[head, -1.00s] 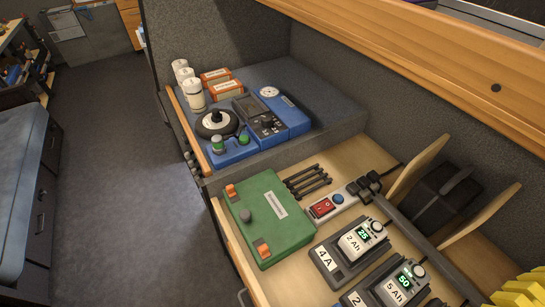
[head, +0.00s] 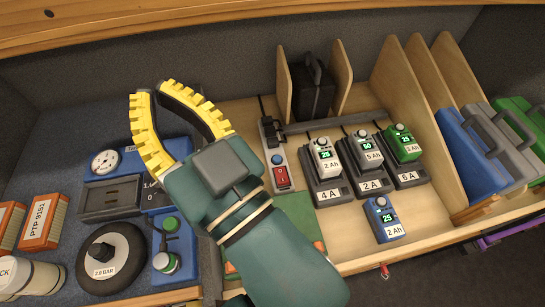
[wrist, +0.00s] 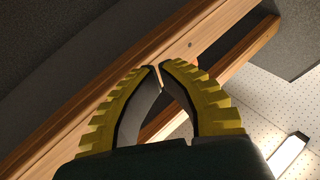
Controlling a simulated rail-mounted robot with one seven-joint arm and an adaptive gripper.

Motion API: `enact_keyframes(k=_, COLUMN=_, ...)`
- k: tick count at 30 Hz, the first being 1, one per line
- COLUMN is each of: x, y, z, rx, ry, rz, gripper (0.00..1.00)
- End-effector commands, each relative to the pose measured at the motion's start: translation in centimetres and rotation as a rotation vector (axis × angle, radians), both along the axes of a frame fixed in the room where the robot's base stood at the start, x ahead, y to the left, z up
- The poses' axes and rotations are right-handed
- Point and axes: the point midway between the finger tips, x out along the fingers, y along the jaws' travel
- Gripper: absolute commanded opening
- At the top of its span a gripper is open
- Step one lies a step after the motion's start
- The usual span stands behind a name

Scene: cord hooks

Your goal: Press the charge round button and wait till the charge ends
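My gripper (head: 154,90) is raised over the bench, its two yellow ribbed fingers apart with a narrow gap and nothing between them. It also shows in the wrist view (wrist: 158,67), pointing at a wooden shelf edge. My gripper is not touching either. Three chargers marked 4 A (head: 328,194), 2 A (head: 369,186) and 6 A (head: 409,177) hold batteries with lit green displays. A blue 2 Ah battery (head: 383,219) stands in front.
My arm partly hides a green box (head: 295,240). Wooden dividers (head: 405,85), a black case (head: 312,92) and coloured cases (head: 472,150) stand behind and right.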

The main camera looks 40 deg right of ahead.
Motion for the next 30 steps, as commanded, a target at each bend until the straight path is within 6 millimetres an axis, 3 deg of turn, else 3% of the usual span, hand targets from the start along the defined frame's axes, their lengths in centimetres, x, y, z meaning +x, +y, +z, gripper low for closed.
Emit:
enact_keyframes(k=2, x=2.4, y=-2.1, z=-2.4, rx=0.177, ry=0.087, rz=0.007, gripper=0.0)
enact_keyframes(k=6, x=6.6, y=-7.8, z=-8.7, rx=0.705, ry=0.263, rz=-0.033, gripper=0.0)
enact_keyframes(k=9, x=8.0, y=-12.3, z=-13.8, rx=1.138, ry=0.338, rz=-0.132, gripper=0.0)
enact_keyframes(k=15, x=6.9, y=-20.0, z=-23.0, rx=1.93, ry=0.285, rz=-0.452, gripper=0.0)
enact_keyframes(k=18, x=5.6, y=-22.0, z=-25.9, rx=2.172, ry=0.205, rz=-0.592, gripper=0.0)
enact_keyframes(k=22, x=4.7, y=-23.0, z=-27.4, rx=2.315, ry=0.139, rz=-0.68, gripper=0.0)
enact_keyframes(k=30, x=4.7, y=-23.0, z=-27.6, rx=2.331, ry=0.13, rz=-0.689, gripper=0.0)
